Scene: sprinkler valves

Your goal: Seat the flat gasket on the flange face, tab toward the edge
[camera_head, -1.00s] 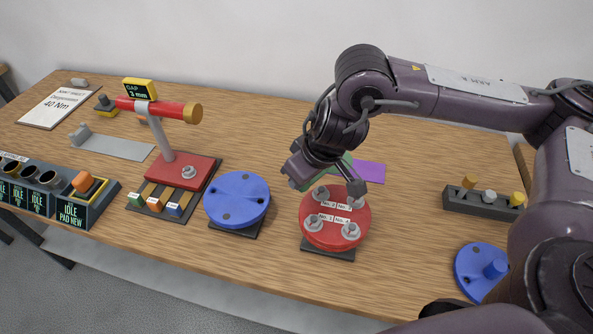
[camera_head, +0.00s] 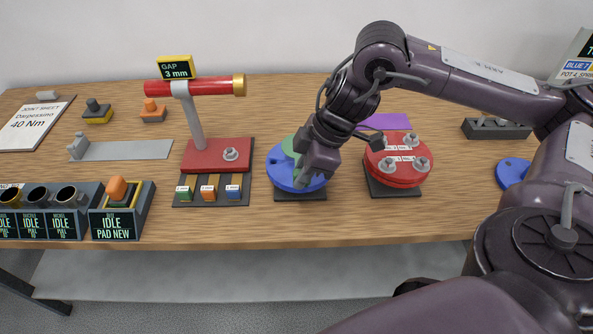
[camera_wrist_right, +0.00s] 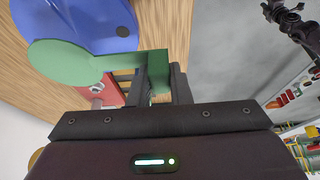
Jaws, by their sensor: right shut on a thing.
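The green flat gasket (camera_head: 288,146) is a thin disc with a tab, partly hidden behind my right gripper (camera_head: 308,181). In the right wrist view the gasket (camera_wrist_right: 60,62) shows whole, with its tab between the fingers of my right gripper (camera_wrist_right: 160,78), which is shut on it. The blue flange (camera_head: 280,172) sits on a dark base near the table's front edge. The gasket overlaps the flange face but lies off-centre, partly beyond its rim in the wrist view. I cannot tell whether they touch. My left gripper is not in view.
A red flange with several bolts (camera_head: 397,178) stands close on the right. A red stand with a gap gauge (camera_head: 216,155) is close on the left. A purple sheet (camera_head: 388,121) lies behind. A second blue flange (camera_head: 511,173) is farther right. The back middle of the table is clear.

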